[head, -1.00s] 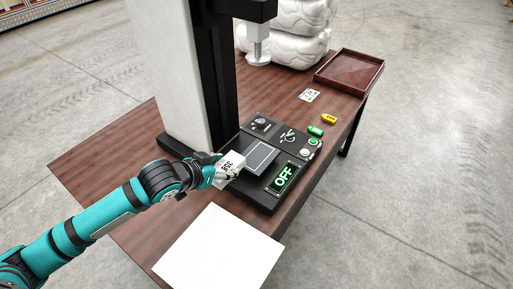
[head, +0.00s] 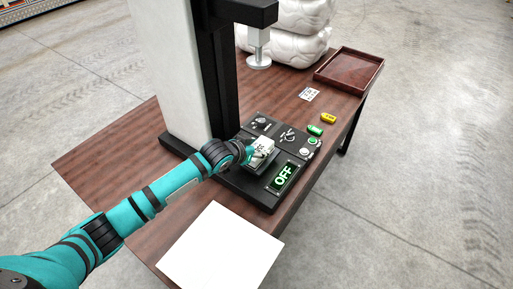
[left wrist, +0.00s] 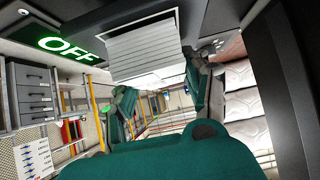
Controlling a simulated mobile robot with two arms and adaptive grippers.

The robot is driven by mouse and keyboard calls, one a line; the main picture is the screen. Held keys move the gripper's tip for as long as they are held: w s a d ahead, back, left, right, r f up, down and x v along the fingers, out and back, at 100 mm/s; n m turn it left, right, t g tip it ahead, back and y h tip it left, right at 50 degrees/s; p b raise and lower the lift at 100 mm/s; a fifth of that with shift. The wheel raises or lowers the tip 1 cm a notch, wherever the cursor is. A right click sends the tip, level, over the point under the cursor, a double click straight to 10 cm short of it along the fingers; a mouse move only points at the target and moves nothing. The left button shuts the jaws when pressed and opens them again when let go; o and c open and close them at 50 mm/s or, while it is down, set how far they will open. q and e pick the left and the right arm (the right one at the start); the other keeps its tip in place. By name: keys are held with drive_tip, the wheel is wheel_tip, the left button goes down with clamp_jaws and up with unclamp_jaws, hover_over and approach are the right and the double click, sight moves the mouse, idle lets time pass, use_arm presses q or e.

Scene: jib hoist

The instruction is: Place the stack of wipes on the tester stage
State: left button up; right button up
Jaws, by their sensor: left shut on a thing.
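The stack of wipes (head: 264,145) is a small white block with dark lettering. In the left wrist view its layered white side (left wrist: 145,50) shows between my fingers. My left gripper (head: 258,151) is shut on the stack over the tester stage (head: 257,167), a flat grey plate on the tester's black base. The stack and gripper hide most of the stage. I cannot tell whether the stack touches the stage or hangs just above it. My right gripper is not in view.
The tester's round press head (head: 258,62) hangs above and behind the stack. The lit OFF display (head: 284,178) is beside the stage. A white sheet (head: 222,246) lies at the table's front. A brown tray (head: 349,70) and white wrapped bundles (head: 298,30) are at the back.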

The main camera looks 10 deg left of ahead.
use_arm(q)
drive_tip(key=o, duration=1.2)
drive_tip(key=shift+f, duration=0.15)
drive_tip(key=shift+r, duration=0.2)
drive_tip(key=v, duration=1.2)
